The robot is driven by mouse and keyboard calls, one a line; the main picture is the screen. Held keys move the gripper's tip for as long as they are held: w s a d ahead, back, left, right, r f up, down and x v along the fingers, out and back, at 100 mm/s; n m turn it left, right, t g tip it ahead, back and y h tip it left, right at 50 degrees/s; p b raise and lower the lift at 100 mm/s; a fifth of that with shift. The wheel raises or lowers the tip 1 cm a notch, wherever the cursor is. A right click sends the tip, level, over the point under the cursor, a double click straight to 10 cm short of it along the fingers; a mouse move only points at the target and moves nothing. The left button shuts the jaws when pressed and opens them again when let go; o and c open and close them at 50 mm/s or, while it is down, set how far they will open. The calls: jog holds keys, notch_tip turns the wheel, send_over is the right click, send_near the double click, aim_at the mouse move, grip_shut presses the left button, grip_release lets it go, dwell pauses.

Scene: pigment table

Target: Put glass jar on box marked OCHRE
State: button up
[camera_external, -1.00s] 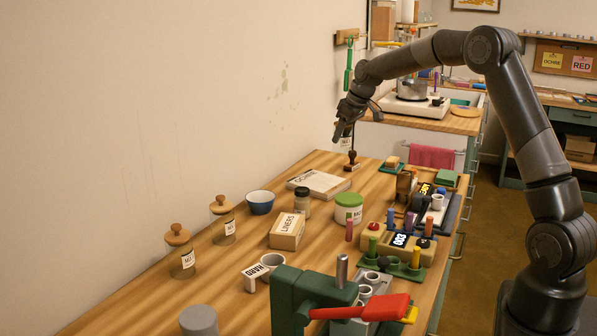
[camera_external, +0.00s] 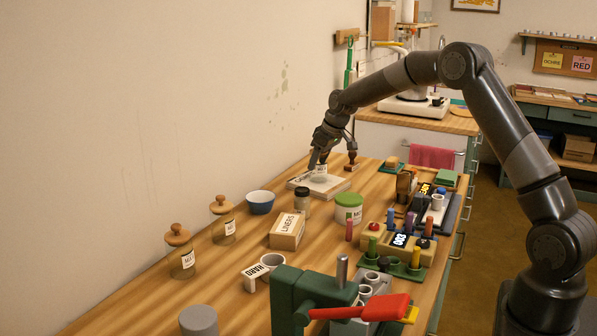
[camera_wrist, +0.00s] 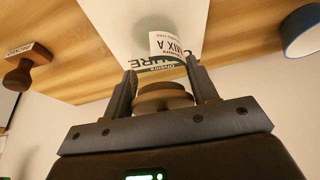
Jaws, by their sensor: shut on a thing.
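My gripper (camera_external: 317,158) is shut on a glass jar (camera_external: 319,172) with a round wooden lid (camera_wrist: 163,97). In the wrist view the lid sits between my fingers (camera_wrist: 162,76), and the jar's white label (camera_wrist: 168,44) reads MIX A. The jar is upright or nearly so, over the flat white box (camera_external: 333,187) at the table's far end. In the wrist view the box (camera_wrist: 112,22) shows dark lettering, partly hidden by the jar, that fits OCHRE. I cannot tell whether the jar's base touches the box.
A wooden stamp (camera_external: 351,162) stands just right of the box. A blue bowl (camera_external: 260,202) and a dark-lidded small jar (camera_external: 302,200) are close in front. Two other lidded glass jars (camera_external: 181,258) (camera_external: 223,228) stand at left. A LINERS box (camera_external: 286,232) is nearer.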

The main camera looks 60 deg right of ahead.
jog(key=shift+f, duration=0.15)
jog(key=o, duration=1.1)
